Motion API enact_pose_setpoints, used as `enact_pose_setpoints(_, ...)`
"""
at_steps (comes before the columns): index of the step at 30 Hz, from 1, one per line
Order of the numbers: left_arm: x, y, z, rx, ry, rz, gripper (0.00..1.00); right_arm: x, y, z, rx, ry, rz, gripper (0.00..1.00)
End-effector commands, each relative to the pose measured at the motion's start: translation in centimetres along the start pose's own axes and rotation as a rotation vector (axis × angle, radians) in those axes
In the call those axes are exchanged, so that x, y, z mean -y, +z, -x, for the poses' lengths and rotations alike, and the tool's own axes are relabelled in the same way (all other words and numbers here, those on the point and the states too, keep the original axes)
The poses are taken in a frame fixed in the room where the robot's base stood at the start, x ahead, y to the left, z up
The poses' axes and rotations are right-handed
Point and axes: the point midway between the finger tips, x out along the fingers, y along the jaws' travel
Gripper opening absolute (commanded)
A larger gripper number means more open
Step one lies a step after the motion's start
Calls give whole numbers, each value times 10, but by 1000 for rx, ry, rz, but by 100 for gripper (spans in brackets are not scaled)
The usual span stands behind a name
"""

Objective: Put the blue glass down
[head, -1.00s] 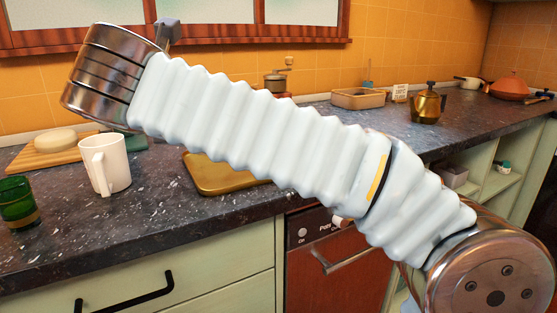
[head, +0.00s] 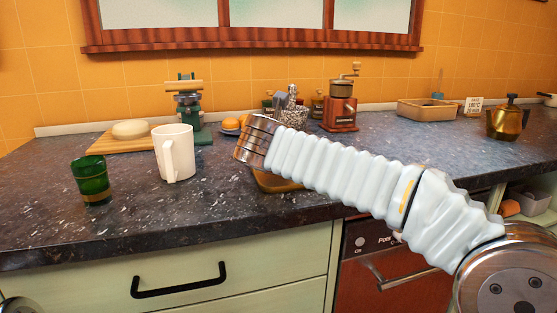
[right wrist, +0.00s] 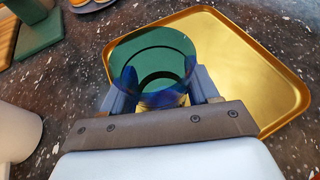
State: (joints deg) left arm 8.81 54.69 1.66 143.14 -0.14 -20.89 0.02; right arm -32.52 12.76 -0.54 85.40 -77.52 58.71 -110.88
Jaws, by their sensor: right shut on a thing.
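The blue glass (right wrist: 128,78) is between the fingers of my right gripper (right wrist: 160,98) in the right wrist view, with green showing inside its round rim. The gripper is shut on it, over the left part of a gold tray (right wrist: 262,82). I cannot tell whether the glass touches the tray. In the head view my right arm's wrist hides the gripper and glass, and the gold tray (head: 272,184) shows only partly beneath it. My left gripper is not in view.
A white mug (head: 174,153) and a green glass (head: 92,182) stand left of the tray. Behind are a wooden board (head: 105,146), green scale (head: 190,108), grinder (head: 340,108) and spice jars. A brass pot (head: 507,122) stands far right.

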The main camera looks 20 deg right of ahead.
Motion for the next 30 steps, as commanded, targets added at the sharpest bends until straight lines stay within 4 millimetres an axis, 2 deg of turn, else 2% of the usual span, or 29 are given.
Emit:
enact_pose_setpoints(3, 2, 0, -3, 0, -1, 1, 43, 0, -9, -4, 1, 0, -1, 25)
enact_pose_setpoints(14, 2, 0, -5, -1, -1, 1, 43, 0, -13, -5, 1, 0, -1, 25)
enact_pose_setpoints(15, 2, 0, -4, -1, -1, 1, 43, 0, -12, -4, 1, 0, -1, 66)
enact_pose_setpoints(19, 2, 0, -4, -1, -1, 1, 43, 0, -12, -4, 1, 0, -1, 85)
enact_pose_setpoints(30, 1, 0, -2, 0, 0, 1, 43, 0, -8, 1, 2, 1, -2, 85)
